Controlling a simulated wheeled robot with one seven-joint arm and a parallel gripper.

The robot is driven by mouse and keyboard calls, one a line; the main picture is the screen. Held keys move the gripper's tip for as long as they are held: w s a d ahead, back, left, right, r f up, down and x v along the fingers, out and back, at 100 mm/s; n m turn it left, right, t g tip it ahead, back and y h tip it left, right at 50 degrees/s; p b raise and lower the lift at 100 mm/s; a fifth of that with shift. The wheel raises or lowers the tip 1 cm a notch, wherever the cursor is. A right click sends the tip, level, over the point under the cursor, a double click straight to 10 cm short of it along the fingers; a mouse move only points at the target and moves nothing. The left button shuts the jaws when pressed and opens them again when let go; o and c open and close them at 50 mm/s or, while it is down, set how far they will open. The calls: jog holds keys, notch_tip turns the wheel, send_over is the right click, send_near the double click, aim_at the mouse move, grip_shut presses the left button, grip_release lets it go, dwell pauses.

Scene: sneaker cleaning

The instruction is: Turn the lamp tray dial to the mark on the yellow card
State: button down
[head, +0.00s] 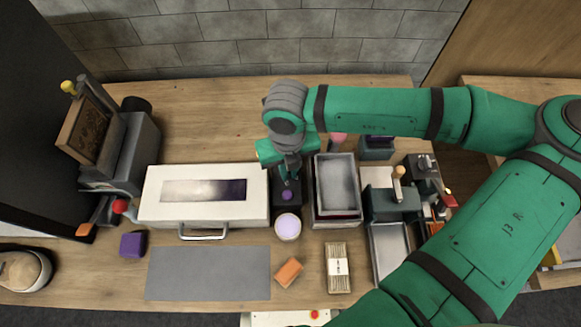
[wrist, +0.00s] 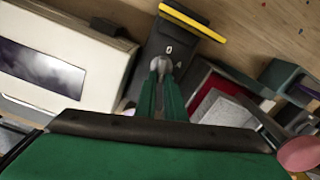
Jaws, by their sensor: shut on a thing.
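The lamp tray (head: 160,215) is a cream box with a dark, partly bright window and a front handle; its side also shows in the wrist view (wrist: 95,40). Right of it stands a dark dial box (head: 297,199), which bears a pale "0" mark in the wrist view (wrist: 168,48). My gripper (head: 290,178) points down over this box. In the wrist view its green fingers (wrist: 161,76) are shut on a small grey dial (wrist: 160,63), mostly hidden between them. A yellow strip (wrist: 192,22), apparently the card's edge, crosses the box's far end; its face is not readable.
A grey tray (head: 337,185) stands close to the right of the dial box. A round pale lilac pot (head: 288,226) is just in front. A grey mat (head: 208,273), an orange block (head: 289,272) and a purple block (head: 133,244) lie nearer the front edge.

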jog(key=shift+w+a+m, duration=0.1)
jog(key=shift+a+m, duration=0.1)
jog(key=shift+m, duration=1.4)
jog(key=shift+a, duration=0.1)
jog(key=c, duration=1.8)
grip_release()
jog(key=shift+c, duration=0.2)
jog(key=shift+r, duration=0.1)
notch_tip(320, 180, up, 11)
jog(key=shift+f, duration=0.2)
jog(key=shift+s, duration=0.2)
